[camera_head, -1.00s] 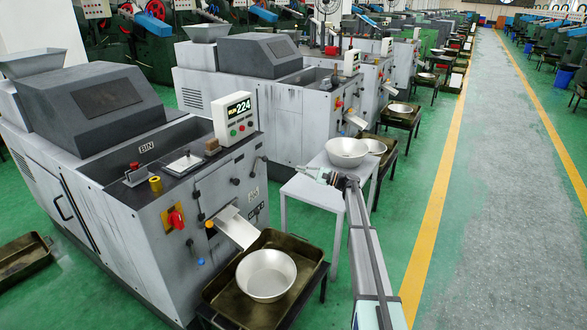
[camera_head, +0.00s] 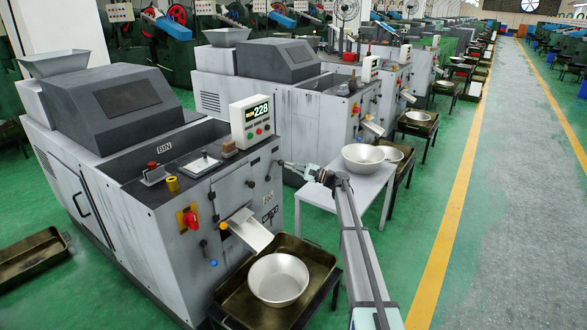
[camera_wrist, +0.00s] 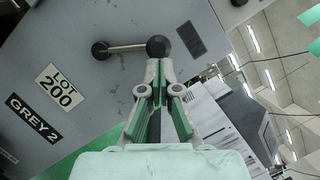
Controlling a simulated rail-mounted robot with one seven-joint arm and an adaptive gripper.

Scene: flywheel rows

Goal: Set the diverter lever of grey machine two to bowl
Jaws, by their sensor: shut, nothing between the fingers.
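The near grey machine (camera_head: 215,190) has a front face that shows close up in the wrist view, with plates reading GREY 2 (camera_wrist: 34,118) and LOT 200 (camera_wrist: 60,86). A lever (camera_wrist: 128,47) there has a metal rod running from a dark pivot hub (camera_wrist: 100,50) at left to a black ball knob (camera_wrist: 158,46) at right. My gripper (camera_wrist: 159,64) is shut and empty, its fingertips just below the knob in the picture; I cannot tell whether they touch it. In the head view my gripper (camera_head: 282,163) is at the machine's right front side, where the lever is not clear.
A chute (camera_head: 248,230) slopes toward a metal bowl (camera_head: 278,278) in a brown tray (camera_head: 232,300). A white table (camera_head: 345,197) with bowls stands beside my arm. A red switch (camera_head: 191,219) is on the front. The aisle at right is clear.

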